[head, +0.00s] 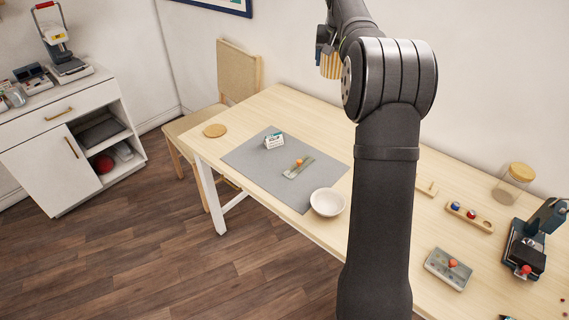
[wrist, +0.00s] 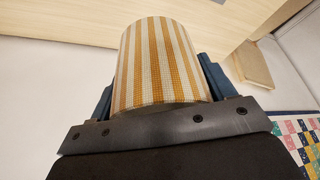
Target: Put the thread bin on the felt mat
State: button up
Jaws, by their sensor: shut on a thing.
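The thread bin is a cylinder with yellow-orange and white stripes. In the wrist view the thread bin (wrist: 162,65) sits between the two blue fingers of my gripper (wrist: 157,80), which is shut on it. In the head view the bin (head: 331,66) shows at the top, partly hidden behind my arm, held up above the back of the table. The felt mat (head: 245,163) is a flat grey rectangle on the left part of the table, in front of and below the bin. The bin is apart from the mat.
On the mat are a small white-green box (head: 274,141), a small tray with an orange ball (head: 299,167), and a white bowl (head: 327,202) at its front right corner. A round cork disc (head: 214,130) lies left of it. A chair (head: 238,75) stands behind the table's left end.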

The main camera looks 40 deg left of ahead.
jog(key=s+a+n, duration=0.2)
jog(key=s+a, duration=0.8)
jog(key=s, duration=0.1)
notch_tip(320, 180, down, 26)
jog(key=shift+g+y, duration=0.3)
jog(key=s+a+f, duration=0.2)
jog(key=a, duration=0.1)
jog(key=s+a+f, duration=0.1)
jog(key=a+f, duration=0.1)
jog(key=a, duration=0.2)
jog(key=s+a+f, duration=0.2)
jog(key=a+f, duration=0.1)
jog(key=a, duration=0.1)
jog(key=shift+s+f, duration=0.1)
jog(key=shift+s, duration=0.25)
jog(key=shift+f, duration=1.95)
jog(key=shift+f, duration=0.1)
jog(key=o, duration=1)
jog(key=v, duration=1.2)
